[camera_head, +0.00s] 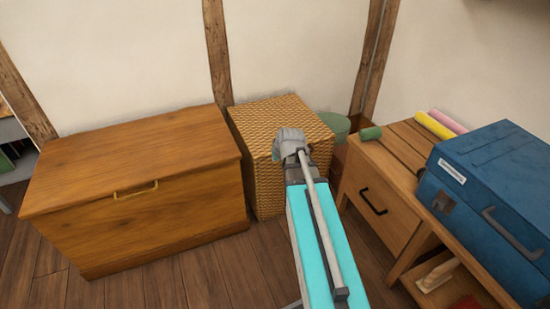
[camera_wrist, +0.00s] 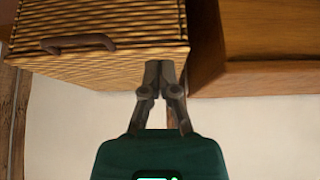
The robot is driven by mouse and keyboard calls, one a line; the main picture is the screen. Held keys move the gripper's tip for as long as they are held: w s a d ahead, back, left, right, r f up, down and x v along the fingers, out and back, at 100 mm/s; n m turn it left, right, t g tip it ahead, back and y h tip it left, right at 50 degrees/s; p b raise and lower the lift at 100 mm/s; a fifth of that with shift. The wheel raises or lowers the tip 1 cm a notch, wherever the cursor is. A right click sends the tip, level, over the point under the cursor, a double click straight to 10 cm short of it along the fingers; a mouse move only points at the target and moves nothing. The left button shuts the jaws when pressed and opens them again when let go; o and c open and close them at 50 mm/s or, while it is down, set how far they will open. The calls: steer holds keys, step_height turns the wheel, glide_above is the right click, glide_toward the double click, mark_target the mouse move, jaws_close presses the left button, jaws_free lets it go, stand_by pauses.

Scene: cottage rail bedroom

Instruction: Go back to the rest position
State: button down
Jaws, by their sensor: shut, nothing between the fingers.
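My gripper (camera_wrist: 160,66) shows in the wrist view with its two fingers together and nothing between them. Its tips overlap the edge of a woven wicker box (camera_wrist: 95,55), beside a wooden chest (camera_wrist: 270,40). I cannot tell how far the tips are from the box. In the head view my arm reaches forward, its grey wrist end in front of the wicker box (camera_head: 262,118). The fingers cannot be made out there.
The closed wooden chest (camera_head: 140,165) stands at left against the wall. At right a wooden table (camera_head: 385,195) with a drawer bears a blue case (camera_head: 490,170), yellow and pink rolls (camera_head: 433,125), and a small green item (camera_head: 371,133). Floor (camera_head: 190,275) is clear before the chest.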

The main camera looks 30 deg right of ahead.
stand_by(0.3)
steer(key=s+a+g+p, duration=0.25)
steer(key=s+a, duration=0.35)
steer(key=a, duration=0.3)
steer(key=s+a+g+p, duration=0.1)
steer(key=s+a+g, duration=0.4)
steer(key=a, duration=0.4)
step_height(320, 180, up, 38)
steer(key=s+p, duration=0.1)
steer(key=p, duration=3.6)
steer(key=shift+s+a+r+n+t+p, duration=0.2)
steer(key=shift+n+t+p, duration=0.1)
steer(key=shift+t+p, duration=0.15)
